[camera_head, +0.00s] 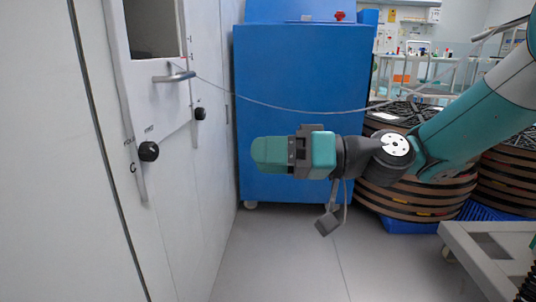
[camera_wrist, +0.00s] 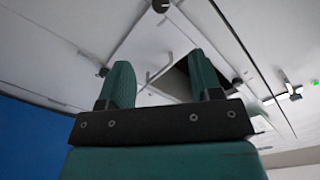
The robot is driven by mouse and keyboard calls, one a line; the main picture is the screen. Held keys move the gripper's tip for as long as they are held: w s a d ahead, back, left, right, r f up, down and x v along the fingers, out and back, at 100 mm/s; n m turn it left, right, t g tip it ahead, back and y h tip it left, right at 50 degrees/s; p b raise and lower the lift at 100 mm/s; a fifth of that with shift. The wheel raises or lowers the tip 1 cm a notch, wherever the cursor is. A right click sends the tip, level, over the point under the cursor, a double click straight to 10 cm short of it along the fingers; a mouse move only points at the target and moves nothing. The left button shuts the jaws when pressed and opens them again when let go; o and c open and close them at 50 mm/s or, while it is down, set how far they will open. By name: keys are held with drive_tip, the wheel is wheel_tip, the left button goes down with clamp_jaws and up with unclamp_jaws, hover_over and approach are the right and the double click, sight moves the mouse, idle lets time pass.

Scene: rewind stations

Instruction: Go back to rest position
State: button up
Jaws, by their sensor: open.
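My gripper (camera_head: 270,154) is at the end of my teal arm, held level in mid-air and pointing left toward the white wall of doors. In the wrist view its two teal fingers (camera_wrist: 162,82) stand apart with nothing between them. It is open and empty. In the head view the gripper is in front of the blue cabinet and apart from the white door panel (camera_head: 122,100). The panel has a metal handle (camera_head: 174,77) and a dark opening above it.
Black knobs (camera_head: 149,151) stick out of the white wall on the left. A blue cabinet (camera_head: 300,85) stands behind my gripper. Stacked brown round reels (camera_head: 410,195) on blue pallets are at the right. A grey cart (camera_head: 490,255) is at lower right. The grey floor (camera_head: 285,260) between is clear.

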drive_tip(key=s+d+r+m+g+h+p, duration=0.1)
drive_tip(key=s+d+r+h+p, duration=0.4)
drive_tip(key=s+d+h+p, duration=0.35)
drive_tip(key=s+d+r+m+h+p, duration=0.2)
drive_tip(key=s+d+r+h+p, duration=0.4)
drive_tip(key=s+p, duration=0.45)
wheel_tip(320, 180, up, 35)
drive_tip(key=p, duration=3.5)
drive_tip(key=shift+y+p, duration=0.35)
drive_tip(key=shift+y, duration=0.1)
drive_tip(key=shift+w+d, duration=0.1)
drive_tip(key=shift+c, duration=0.2)
